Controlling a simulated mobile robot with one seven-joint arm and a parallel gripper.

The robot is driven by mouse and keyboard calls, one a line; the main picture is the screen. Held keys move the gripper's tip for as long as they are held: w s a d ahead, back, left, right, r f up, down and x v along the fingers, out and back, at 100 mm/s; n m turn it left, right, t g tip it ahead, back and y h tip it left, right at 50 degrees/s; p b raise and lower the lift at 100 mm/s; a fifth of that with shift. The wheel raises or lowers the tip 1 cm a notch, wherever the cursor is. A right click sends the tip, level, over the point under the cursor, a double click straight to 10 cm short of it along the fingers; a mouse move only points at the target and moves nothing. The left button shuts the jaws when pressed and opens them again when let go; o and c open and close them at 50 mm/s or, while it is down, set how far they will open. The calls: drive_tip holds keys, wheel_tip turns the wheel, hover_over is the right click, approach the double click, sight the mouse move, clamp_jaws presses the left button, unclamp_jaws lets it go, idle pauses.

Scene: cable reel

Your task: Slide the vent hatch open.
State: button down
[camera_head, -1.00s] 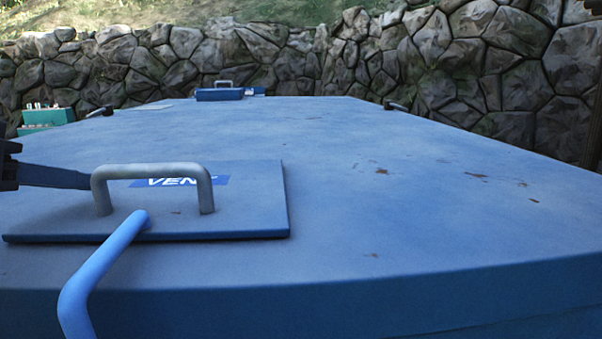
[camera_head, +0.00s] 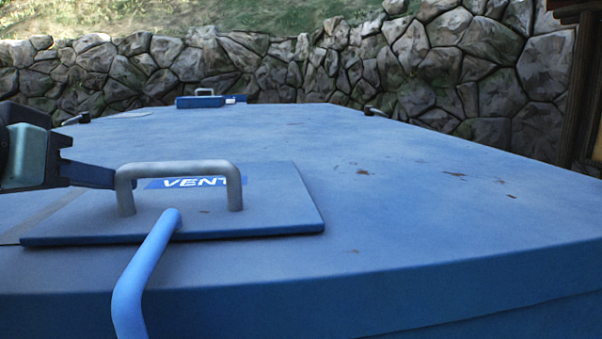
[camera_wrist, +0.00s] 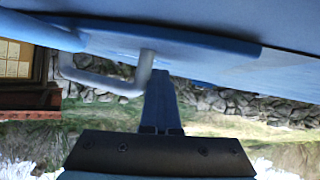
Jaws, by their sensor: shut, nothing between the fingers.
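The vent hatch (camera_head: 270,205) is a flat blue-grey plate with a VENT label, lying on top of the large blue tank. Its grey bar handle (camera_head: 180,168) stands upright on it; the handle also shows in the wrist view (camera_wrist: 100,82). My gripper (camera_head: 112,180) is shut and empty, left of the handle. Its dark fingertips meet the handle's left post in the picture; whether they touch cannot be told. The shut fingers also show in the wrist view (camera_wrist: 160,85), beside a handle post. A strip with a seam shows left of the hatch.
A bent blue rail (camera_head: 145,265) rises in front of the hatch. The tank top (camera_head: 400,210) is clear to the right apart from brown stains. A small blue box with a handle (camera_head: 200,101) sits at the far end. A stone wall (camera_head: 290,65) stands behind.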

sight(297, 201)
drive_tip(key=shift+w+d, duration=0.75)
drive_tip(key=shift+d, duration=2.4)
drive_tip(key=shift+w+d, duration=0.75)
drive_tip(key=shift+d, duration=2.35)
drive_tip(key=shift+w+d, duration=0.75)
drive_tip(key=shift+d, duration=2.4)
drive_tip(key=shift+s+a+r+p, duration=0.1)
drive_tip(key=shift+a+r+p, duration=0.45)
drive_tip(key=shift+r, duration=0.25)
drive_tip(key=shift+s+a+r+p, duration=0.1)
drive_tip(key=shift+a+r+p, duration=0.35)
drive_tip(key=shift+r, duration=0.3)
